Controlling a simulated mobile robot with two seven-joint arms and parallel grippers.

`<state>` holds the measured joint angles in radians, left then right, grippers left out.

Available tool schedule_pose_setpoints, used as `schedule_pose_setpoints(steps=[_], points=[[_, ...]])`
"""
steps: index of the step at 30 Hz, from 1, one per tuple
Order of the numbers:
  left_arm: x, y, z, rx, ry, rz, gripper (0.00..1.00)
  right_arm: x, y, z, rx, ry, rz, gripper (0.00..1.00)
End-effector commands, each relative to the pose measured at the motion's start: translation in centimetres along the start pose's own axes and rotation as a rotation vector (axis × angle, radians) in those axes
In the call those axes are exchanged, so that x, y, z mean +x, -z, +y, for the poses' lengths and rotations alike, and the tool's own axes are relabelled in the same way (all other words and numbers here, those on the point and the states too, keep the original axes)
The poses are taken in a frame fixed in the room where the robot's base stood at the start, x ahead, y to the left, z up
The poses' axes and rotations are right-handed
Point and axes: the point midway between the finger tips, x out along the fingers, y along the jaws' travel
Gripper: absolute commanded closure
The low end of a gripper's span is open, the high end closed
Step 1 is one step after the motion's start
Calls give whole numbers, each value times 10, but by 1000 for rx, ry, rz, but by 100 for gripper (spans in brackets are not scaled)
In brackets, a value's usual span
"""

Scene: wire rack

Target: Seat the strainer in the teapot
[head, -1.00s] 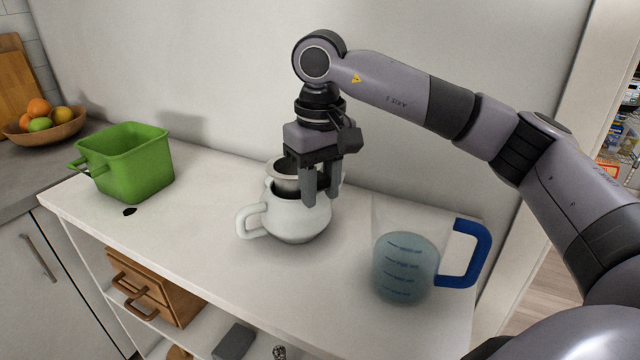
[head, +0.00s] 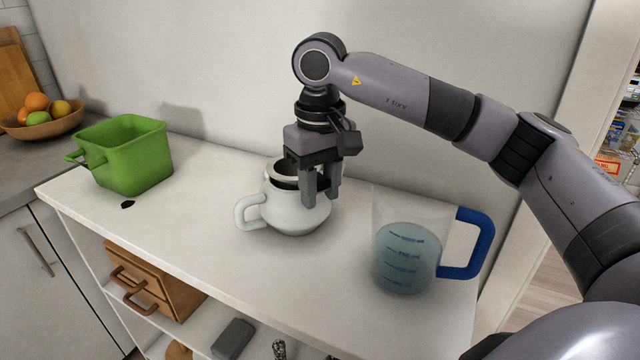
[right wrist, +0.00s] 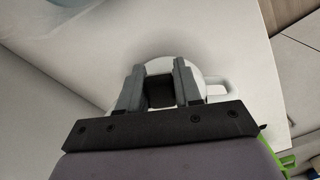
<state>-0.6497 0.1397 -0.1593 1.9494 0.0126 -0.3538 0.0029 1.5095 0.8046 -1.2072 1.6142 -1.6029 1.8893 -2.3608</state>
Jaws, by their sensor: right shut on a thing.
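The white teapot (head: 297,216) stands upright on the white top, its handle to the left in the head view. The strainer (head: 283,171) shows as a pale round rim at the teapot's mouth, with a dark gap below its near edge. I cannot tell whether it touches the mouth all round. My right gripper (head: 321,190) points down at the right side of the mouth and is shut on the strainer; the fingers hide the grip. In the right wrist view, a dark piece (right wrist: 160,93) sits between the fingers, with the teapot (right wrist: 212,65) behind them. My left gripper is not in view.
A measuring jug (head: 405,255) with bluish liquid and a blue handle stands close to the right of the teapot. A green bin (head: 128,158) stands at the left. The wall is close behind.

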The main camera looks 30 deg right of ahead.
Motion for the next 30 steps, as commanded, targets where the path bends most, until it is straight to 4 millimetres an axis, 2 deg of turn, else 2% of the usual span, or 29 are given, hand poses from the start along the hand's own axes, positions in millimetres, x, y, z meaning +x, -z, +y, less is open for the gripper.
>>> schedule_pose_setpoints(steps=[20, 30], points=[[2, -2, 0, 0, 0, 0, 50, 4, 0, 0, 0, 0, 0, 96], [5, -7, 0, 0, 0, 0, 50, 12, 0, 0, 0, 0, 0, 96]])
